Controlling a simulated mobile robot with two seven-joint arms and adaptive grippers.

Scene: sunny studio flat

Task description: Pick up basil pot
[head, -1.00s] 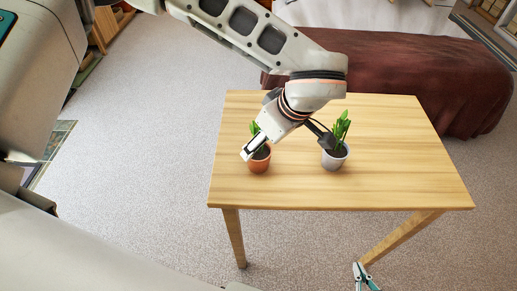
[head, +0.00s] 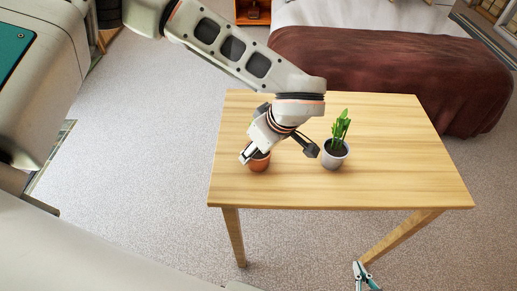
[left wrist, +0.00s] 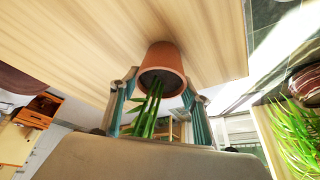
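A terracotta pot (head: 259,163) with a green plant stands on the wooden table. A grey-white pot (head: 334,156) with upright green leaves stands to its right. I cannot tell from the leaves which is basil. My left gripper (head: 278,153) is over the terracotta pot, fingers spread, one at its left and one between the pots. In the left wrist view the terracotta pot (left wrist: 163,60) and its long leaves (left wrist: 147,113) lie between the open fingers; the gripper hides most of this plant in the head view. My right gripper (head: 365,275) is at the bottom, its fingers apart and empty.
The wooden table (head: 400,180) is otherwise bare, with free room right of the pots. A bed with a brown cover (head: 400,75) stands behind it. Grey carpet (head: 150,150) lies to the left. A grassy plant (left wrist: 295,135) shows at the right of the left wrist view.

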